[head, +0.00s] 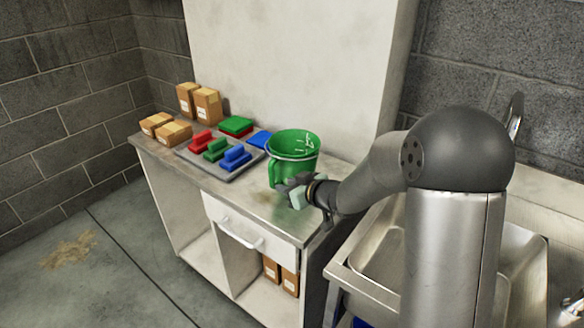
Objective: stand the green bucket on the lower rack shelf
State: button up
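The green bucket (285,171) stands upright on the metal-topped counter (272,214), near its right end. It has pale markings inside and a thin handle. My gripper (287,189) is at the bucket's lower front right side, close to it or touching it; I cannot tell which. Its fingers are small and partly hidden, so I cannot see whether they are open or shut on the bucket. No rack is clearly recognisable in this view.
Left of the bucket is a grey tray (243,170) with red, green and blue blocks. Several cardboard boxes (208,106) stand at the counter's left end. Under the counter are a drawer (250,234) and open compartments with boxes. A steel sink (380,262) is at right.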

aim_at(272, 186)
jog(key=p+x, duration=0.1)
jog(key=x, duration=0.7)
jog(key=shift+r, duration=0.1)
grip_shut()
